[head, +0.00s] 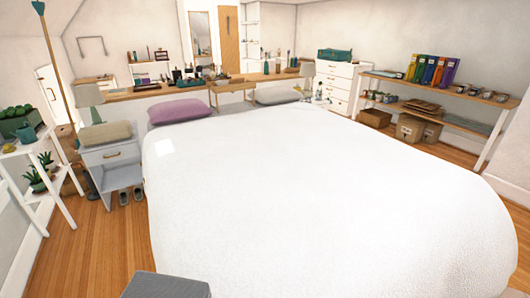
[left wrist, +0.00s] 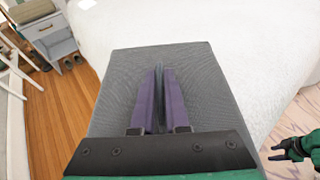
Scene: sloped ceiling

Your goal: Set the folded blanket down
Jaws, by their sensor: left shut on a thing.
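The folded blanket (left wrist: 112,75) is a dark grey, block-like bundle that fills the middle of the left wrist view. My left gripper (left wrist: 162,72) has its purple fingers close together, shut on the blanket. In the head view the blanket (head: 165,287) shows only in part at the bottom edge, in front of the bed's near left edge. My left gripper is not seen in the head view. My right gripper (left wrist: 285,151) is small at the lower right of the left wrist view; its dark fingers look apart and empty.
Wooden floor (head: 95,240) is free at the left. A plant stand (head: 45,215) is further left.

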